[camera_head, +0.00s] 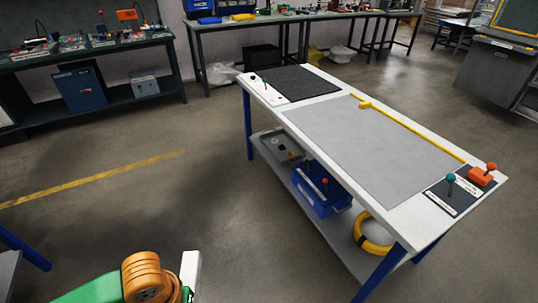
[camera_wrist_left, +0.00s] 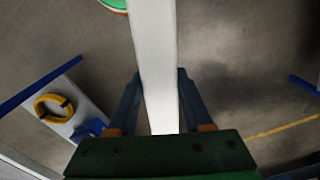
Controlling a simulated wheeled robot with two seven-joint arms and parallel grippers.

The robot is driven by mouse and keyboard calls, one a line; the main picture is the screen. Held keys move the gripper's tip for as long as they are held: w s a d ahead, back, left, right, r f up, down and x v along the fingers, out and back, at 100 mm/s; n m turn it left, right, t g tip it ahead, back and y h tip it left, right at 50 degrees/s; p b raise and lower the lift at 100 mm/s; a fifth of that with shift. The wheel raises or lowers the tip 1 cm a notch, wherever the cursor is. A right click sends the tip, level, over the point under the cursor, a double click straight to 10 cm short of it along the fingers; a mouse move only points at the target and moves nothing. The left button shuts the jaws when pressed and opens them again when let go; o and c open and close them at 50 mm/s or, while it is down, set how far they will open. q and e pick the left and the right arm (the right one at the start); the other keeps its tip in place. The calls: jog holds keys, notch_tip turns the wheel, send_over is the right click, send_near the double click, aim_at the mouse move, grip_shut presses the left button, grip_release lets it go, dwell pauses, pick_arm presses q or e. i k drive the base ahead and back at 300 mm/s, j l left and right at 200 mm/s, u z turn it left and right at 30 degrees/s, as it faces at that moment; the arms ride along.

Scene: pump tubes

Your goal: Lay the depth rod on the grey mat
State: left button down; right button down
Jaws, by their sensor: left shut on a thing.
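My left gripper (camera_wrist_left: 160,105) is shut on a long, pale, straight bar, taken as the depth rod (camera_wrist_left: 155,55). The bar passes between its two dark fingers. In the head view a short white end of the bar (camera_head: 190,268) shows beside my orange wrist joint at the bottom left; the fingers are hidden there. The rod is in the air over the floor, well apart from the table. The grey mat (camera_head: 365,140) covers the middle of the white table on the right. My right gripper is not in view.
A yellow strip (camera_head: 415,130) with a small block lies along the mat's right edge. A black mat (camera_head: 300,83) is at the far end; teal (camera_head: 451,178) and orange (camera_head: 491,167) knobs stand at the near end. The grey mat's middle is bare.

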aim_at(367, 133)
jog(key=i+l+u, duration=0.15)
jog(key=i, duration=0.4)
jog(key=i+l+u, duration=0.1)
jog(key=i, duration=0.45)
jog(key=i+z, duration=0.4)
jog(key=i+j+z, duration=0.35)
jog(key=i+l+z, duration=0.1)
jog(key=z, duration=0.35)
jog(key=i+z, duration=0.25)
jog(key=z, duration=0.2)
jog(key=i+z, duration=0.2)
jog(key=z, duration=0.3)
jog(key=i+j+z, duration=0.1)
jog(key=z, duration=0.35)
jog(key=i+j+z, duration=0.15)
jog(key=z, duration=0.3)
jog(key=i, duration=0.05)
